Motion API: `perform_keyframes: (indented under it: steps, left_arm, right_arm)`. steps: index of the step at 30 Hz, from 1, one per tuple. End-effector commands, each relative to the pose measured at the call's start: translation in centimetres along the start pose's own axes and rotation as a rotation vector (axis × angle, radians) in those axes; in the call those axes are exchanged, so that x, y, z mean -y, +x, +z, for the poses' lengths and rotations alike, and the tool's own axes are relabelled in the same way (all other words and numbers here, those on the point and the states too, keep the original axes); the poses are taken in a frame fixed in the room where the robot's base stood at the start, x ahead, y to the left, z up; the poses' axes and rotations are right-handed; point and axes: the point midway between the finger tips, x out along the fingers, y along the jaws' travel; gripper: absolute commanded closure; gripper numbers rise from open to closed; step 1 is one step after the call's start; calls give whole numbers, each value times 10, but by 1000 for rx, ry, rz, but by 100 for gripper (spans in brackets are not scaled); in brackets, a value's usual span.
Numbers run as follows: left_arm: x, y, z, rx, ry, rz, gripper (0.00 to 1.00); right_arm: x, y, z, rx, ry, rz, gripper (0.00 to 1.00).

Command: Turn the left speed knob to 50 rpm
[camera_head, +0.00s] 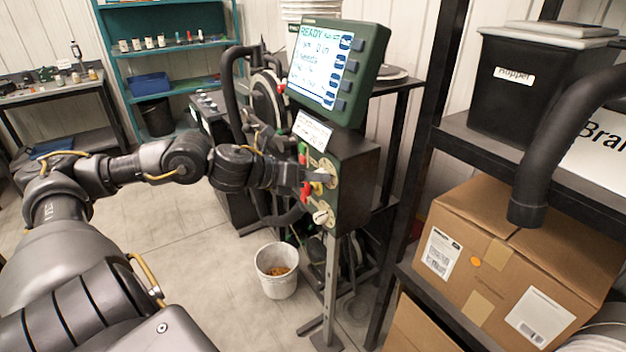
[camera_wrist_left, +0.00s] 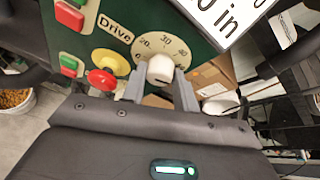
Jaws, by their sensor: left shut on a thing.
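The dark green control box (camera_head: 350,165) stands on a post right of centre in the head view. In the left wrist view, a white knob (camera_wrist_left: 160,68) sits on a cream dial (camera_wrist_left: 148,42) with printed numbers, next to a label reading "Drive" (camera_wrist_left: 115,28). My left gripper (camera_wrist_left: 158,88) is shut on this knob, one finger on each side. In the head view my left gripper (camera_head: 303,180) reaches the box face from the left. The fingers and the knob's angle hide which number it points to. My right gripper is not in view.
A red button with a yellow collar (camera_wrist_left: 102,80) sits close left of the held knob. Green and red buttons (camera_wrist_left: 68,66) lie further left. A lit screen (camera_head: 325,65) is above the box. A bucket (camera_head: 277,270) stands on the floor; shelves (camera_head: 450,125) stand at right.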

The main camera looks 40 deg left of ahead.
Motion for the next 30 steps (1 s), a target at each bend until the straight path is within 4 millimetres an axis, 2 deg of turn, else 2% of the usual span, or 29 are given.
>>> perform_keyframes:
  steps: [11,12,16,30]
  left_arm:
    - [0,0,-2,-4,3,2,93]
    - [0,0,-2,-4,3,2,67]
    - [0,0,-1,-3,2,2,50]
    - [4,-4,7,-6,9,-10,49]
  right_arm:
    - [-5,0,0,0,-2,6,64]
    - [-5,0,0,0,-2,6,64]
    - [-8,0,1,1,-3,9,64]
    - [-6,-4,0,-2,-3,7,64]
